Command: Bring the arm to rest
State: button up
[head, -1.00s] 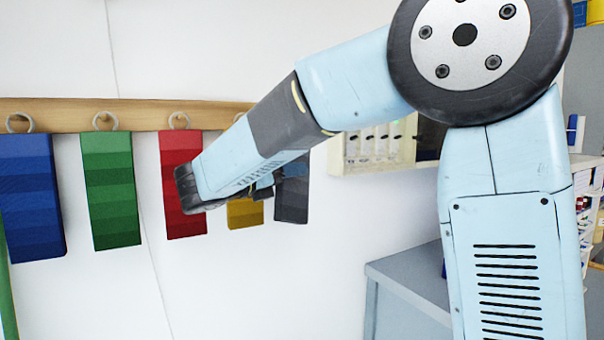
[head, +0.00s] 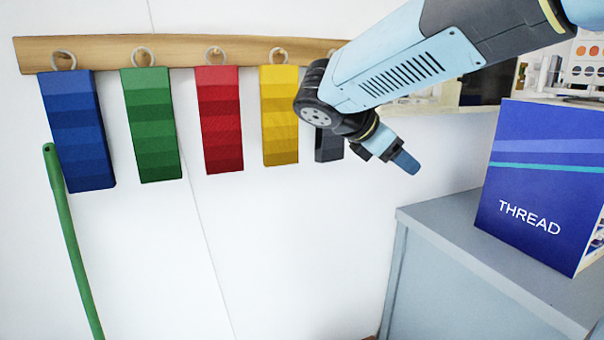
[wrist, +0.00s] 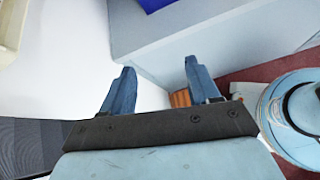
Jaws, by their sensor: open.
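My gripper (head: 400,160) hangs at the end of my arm in the head view, in front of the white wall and left of the blue thread box. In the wrist view my gripper (wrist: 160,88) shows two blue fingers spread apart with nothing between them. It points down past the grey counter toward the floor. My arm reaches in from the upper right and partly covers the dark grey swatch (head: 328,150).
Blue (head: 77,130), green (head: 151,125), red (head: 220,120) and yellow (head: 279,115) swatches hang from a wooden rail (head: 185,50). A green pole (head: 70,235) stands at left. The grey counter (head: 450,235) bears the thread box (head: 540,180). The wall's lower middle is clear.

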jog(key=s+d+f+m+y, duration=0.2)
jog(key=s+f+m+y, duration=0.2)
jog(key=s+m, duration=0.3)
jog(key=s+d+f+m+t+y, duration=0.1)
jog(key=s+f+m+y, duration=0.3)
jog(key=m, duration=0.9)
jog(key=s+d+y, duration=0.1)
jog(key=s+y, duration=0.1)
jog(key=s, duration=0.2)
jog(key=shift+s+d+f, duration=0.15)
jog(key=shift+d+f, duration=0.1)
jog(key=shift+d, duration=0.1)
dwell(0.4)
